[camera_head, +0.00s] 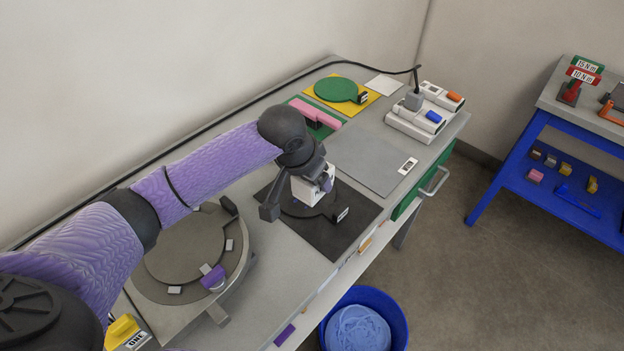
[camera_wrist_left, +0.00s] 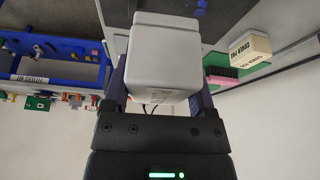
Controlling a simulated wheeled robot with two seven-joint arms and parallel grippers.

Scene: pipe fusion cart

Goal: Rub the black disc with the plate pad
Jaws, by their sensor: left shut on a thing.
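My left gripper (camera_head: 317,178) is shut on a white-grey block, which I take to be the plate pad (camera_head: 309,191). In the left wrist view the pad (camera_wrist_left: 165,62) sits between the two fingers (camera_wrist_left: 162,92). The black disc (camera_head: 322,208) lies on a dark square mat (camera_head: 345,238), with a tab and small label at its right. The pad is over the disc and hides part of it. I cannot tell whether they touch. My right gripper is in neither view.
A large round grey plate (camera_head: 185,250) is left of the mat. A green disc (camera_head: 335,89) on a yellow mat and a pink block (camera_head: 316,113) are behind. White boxes (camera_head: 425,117) stand at the right. A blue bin (camera_head: 388,301) is below the front edge.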

